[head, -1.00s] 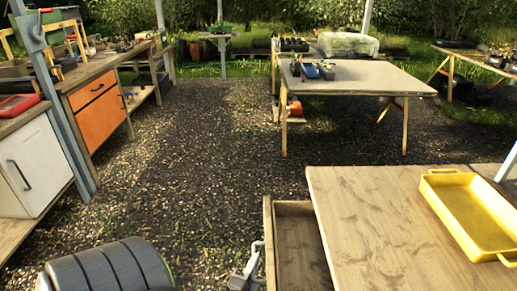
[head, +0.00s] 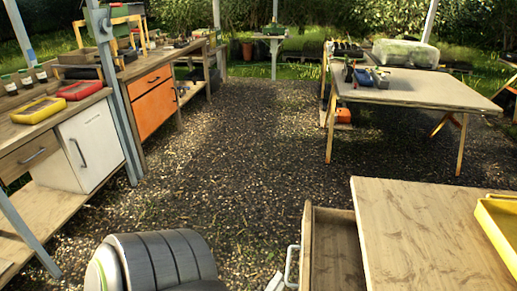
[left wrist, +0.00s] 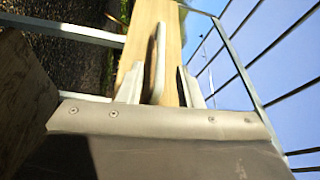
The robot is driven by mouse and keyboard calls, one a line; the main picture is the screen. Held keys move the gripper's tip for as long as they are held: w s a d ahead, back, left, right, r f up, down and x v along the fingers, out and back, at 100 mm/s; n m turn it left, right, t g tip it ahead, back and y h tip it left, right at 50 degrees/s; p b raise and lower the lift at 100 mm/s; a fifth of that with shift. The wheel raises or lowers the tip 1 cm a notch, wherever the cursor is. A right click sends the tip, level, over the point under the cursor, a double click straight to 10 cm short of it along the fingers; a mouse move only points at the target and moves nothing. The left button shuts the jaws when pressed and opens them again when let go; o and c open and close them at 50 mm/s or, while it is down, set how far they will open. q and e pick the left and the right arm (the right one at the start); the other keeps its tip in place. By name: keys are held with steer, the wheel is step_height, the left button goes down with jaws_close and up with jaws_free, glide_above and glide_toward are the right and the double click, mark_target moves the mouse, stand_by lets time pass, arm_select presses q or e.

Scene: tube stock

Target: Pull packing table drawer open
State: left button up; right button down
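The packing table (head: 430,230) is the wooden-topped table at the lower right of the head view. Its drawer (head: 335,255) stands out from the left side, open and empty where I can see inside. A pale bar handle (head: 291,266) is on the drawer front. My left gripper (head: 275,283) shows only as a fingertip beside the handle, at the bottom edge. In the left wrist view my left gripper (left wrist: 159,78) has its fingers apart, with the handle (left wrist: 157,55) between them and a gap on the right. The wooden drawer front (left wrist: 168,25) lies beyond. My right gripper is out of view.
A yellow tray (head: 497,228) sits on the packing table. A bench with a white cabinet (head: 91,147) and an orange-fronted bench (head: 151,101) line the left. Another table (head: 410,88) stands at the back right. The gravel floor (head: 235,150) between is clear.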

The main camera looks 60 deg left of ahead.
arm_select(q)
steer(key=b+v, duration=0.1)
steer(key=v, duration=0.9)
steer(key=shift+s+d, duration=0.2)
steer(key=shift+s, duration=0.05)
